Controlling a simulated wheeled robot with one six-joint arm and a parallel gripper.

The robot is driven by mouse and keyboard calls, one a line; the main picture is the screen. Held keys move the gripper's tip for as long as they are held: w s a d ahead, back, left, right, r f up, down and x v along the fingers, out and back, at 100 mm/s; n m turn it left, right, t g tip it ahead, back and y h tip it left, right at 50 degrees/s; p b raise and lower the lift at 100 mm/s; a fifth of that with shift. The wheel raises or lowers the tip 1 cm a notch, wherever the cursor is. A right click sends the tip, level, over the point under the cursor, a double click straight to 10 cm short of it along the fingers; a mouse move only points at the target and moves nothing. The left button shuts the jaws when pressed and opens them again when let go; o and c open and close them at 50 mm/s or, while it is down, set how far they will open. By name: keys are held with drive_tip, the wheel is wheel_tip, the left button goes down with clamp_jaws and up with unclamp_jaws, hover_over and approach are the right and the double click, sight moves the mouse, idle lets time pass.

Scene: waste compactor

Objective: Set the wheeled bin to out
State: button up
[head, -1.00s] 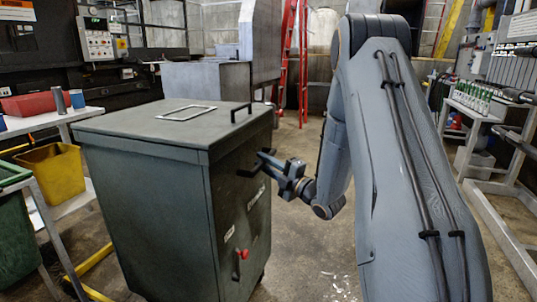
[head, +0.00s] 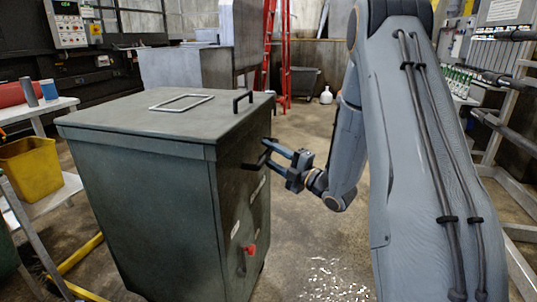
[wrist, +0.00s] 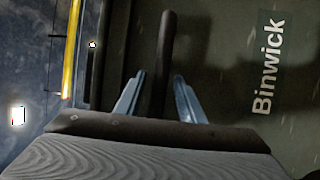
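The wheeled bin (head: 150,195) is a tall dark green-grey box with a flat lid, standing left of my arm in the head view. Its right side carries a dark handle (head: 250,165), pale labels and a red knob (head: 249,250). My gripper (head: 270,153) is at that handle. In the wrist view the handle bar (wrist: 164,60) lies between my two fingers, with a gap visible on each side, so my gripper (wrist: 158,85) looks open around it. The "Binwick" label (wrist: 268,65) is on the bin's face to the right. The bin's wheels are hidden.
A yellow bucket (head: 32,167) and a shelf table (head: 52,104) stand left of the bin. A red ladder (head: 275,50) and a dark cart (head: 303,82) are behind. A metal rack (head: 510,150) stands at the right. Floor beyond the gripper is clear; pale debris (head: 335,278) lies in front.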

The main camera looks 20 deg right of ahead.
drive_tip(key=v, duration=0.7)
drive_tip(key=shift+s+d, duration=0.15)
drive_tip(key=shift+s, duration=0.2)
idle(0.4)
